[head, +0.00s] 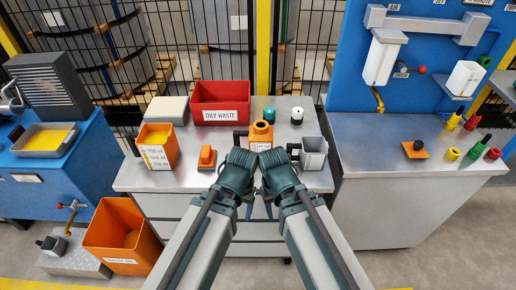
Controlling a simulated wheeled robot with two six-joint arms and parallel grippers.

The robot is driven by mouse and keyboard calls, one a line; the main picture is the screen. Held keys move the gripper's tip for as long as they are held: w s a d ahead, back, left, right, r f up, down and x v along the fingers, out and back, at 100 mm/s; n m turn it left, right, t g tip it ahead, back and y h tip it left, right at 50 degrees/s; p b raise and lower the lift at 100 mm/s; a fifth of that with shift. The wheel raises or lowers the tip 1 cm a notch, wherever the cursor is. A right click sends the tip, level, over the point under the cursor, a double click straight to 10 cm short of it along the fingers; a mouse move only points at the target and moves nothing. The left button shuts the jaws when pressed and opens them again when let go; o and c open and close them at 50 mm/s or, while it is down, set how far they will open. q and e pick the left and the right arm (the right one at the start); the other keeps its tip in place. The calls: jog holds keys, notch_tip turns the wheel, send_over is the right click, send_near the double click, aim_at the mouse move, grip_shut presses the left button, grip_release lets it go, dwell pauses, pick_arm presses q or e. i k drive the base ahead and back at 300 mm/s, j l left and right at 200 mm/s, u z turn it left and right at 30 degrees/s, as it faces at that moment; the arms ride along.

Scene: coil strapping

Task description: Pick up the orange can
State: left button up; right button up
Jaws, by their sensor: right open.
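My left gripper (249,208) and right gripper (268,207) are close together in front of the worktop's front edge, nearer to me than the can. The right one is open, and I see nothing in it. The left one is mostly hidden by its own wrist, so its jaws cannot be made out. Neither gripper visibly touches the can.
A grey jug (313,154) stands just right of the can. A small orange object (206,158) and an orange measuring jug (158,145) are to the left. A red oily waste bin (220,103) is behind. An orange bin (122,237) stands low at left.

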aim_at(260, 134)
jog(key=z, duration=1.45)
jog(key=u, duration=1.45)
jog(key=k+j+u, duration=0.55)
jog(key=k, duration=0.15)
